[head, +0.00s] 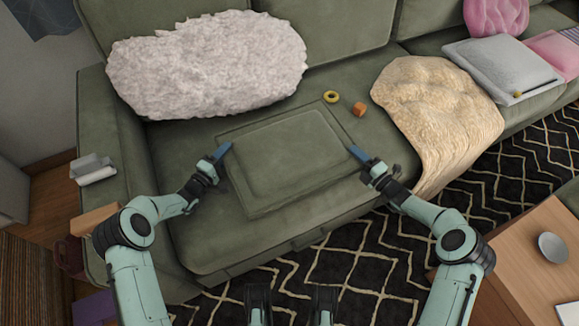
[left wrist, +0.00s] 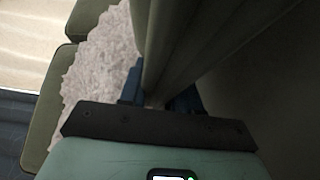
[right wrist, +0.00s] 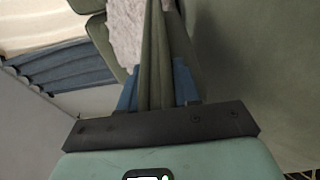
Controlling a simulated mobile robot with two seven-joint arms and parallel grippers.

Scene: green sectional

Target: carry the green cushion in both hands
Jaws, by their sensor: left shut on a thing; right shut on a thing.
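The green cushion (head: 285,155) is a flat rectangle in the middle of the head view, above or on the green sofa seat; I cannot tell how high. My left gripper (head: 222,152) is shut on its left edge. My right gripper (head: 357,153) is shut on its right edge. In the left wrist view, cushion fabric (left wrist: 165,45) runs between the blue fingers (left wrist: 158,95). In the right wrist view, the cushion's edge (right wrist: 157,60) sits between the blue fingers (right wrist: 158,88). The cushion's underside is hidden.
A fluffy white cushion (head: 205,65) leans on the backrest behind. A yellow ring (head: 331,97) and an orange block (head: 359,109) lie on the seat. A cream throw (head: 435,110) drapes at the right. A wooden table (head: 530,250) stands front right. The patterned rug (head: 345,265) lies in front.

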